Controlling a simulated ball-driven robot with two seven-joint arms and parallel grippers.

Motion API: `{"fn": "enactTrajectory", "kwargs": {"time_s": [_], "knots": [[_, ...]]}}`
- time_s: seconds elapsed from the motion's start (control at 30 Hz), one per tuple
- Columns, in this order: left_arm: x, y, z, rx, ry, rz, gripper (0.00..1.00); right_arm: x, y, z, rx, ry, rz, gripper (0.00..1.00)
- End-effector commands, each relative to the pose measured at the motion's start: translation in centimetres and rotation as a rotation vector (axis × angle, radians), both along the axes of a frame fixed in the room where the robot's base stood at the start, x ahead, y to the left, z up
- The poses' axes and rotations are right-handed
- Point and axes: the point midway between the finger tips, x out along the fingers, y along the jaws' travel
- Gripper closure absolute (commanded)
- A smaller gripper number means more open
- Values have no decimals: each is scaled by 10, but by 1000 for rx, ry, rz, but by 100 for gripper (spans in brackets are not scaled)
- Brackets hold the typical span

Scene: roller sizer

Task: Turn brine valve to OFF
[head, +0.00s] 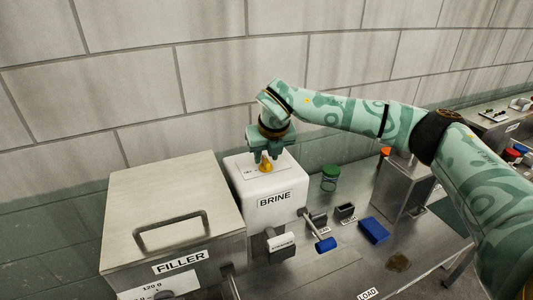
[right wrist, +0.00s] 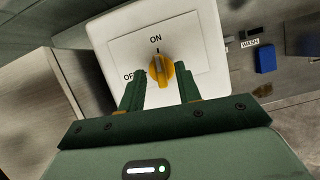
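The brine valve is a yellow knob (right wrist: 159,73) on top of the white BRINE box (head: 268,200). In the right wrist view its pointer mark lies toward the ON label, with the OFF label to the left, partly hidden by a finger. The knob also shows in the head view (head: 266,165). My right gripper (right wrist: 160,88) is open, with its two green fingers apart near the knob's two sides. I cannot tell whether either finger touches it. My left gripper is not in view.
The steel FILLER box (head: 170,205) stands left of the brine box. A green-lidded jar (head: 329,178), a blue block (head: 373,230) and a blue-ended handle (head: 325,244) are to the right. The wall is close behind.

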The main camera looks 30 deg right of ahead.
Motion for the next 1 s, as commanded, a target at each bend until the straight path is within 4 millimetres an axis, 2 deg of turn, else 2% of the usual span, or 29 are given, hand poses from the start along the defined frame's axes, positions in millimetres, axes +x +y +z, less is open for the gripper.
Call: {"fn": "enactTrajectory", "kwargs": {"time_s": [0.13, 0.37, 0.4, 0.5, 0.53, 1.0], "knots": [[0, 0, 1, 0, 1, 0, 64, 3, 0, -8, 0, 0, 0, 66], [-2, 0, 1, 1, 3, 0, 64, 4, -1, -10, 0, -1, 0, 66], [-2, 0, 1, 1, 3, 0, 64, 4, -1, -9, 0, -1, 0, 69], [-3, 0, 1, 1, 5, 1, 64, 4, -1, -9, 0, -1, 0, 97], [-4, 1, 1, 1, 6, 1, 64, 4, -1, -9, 0, -1, 0, 100], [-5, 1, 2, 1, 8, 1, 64, 3, -1, -9, 1, 0, 72, 100]]}}
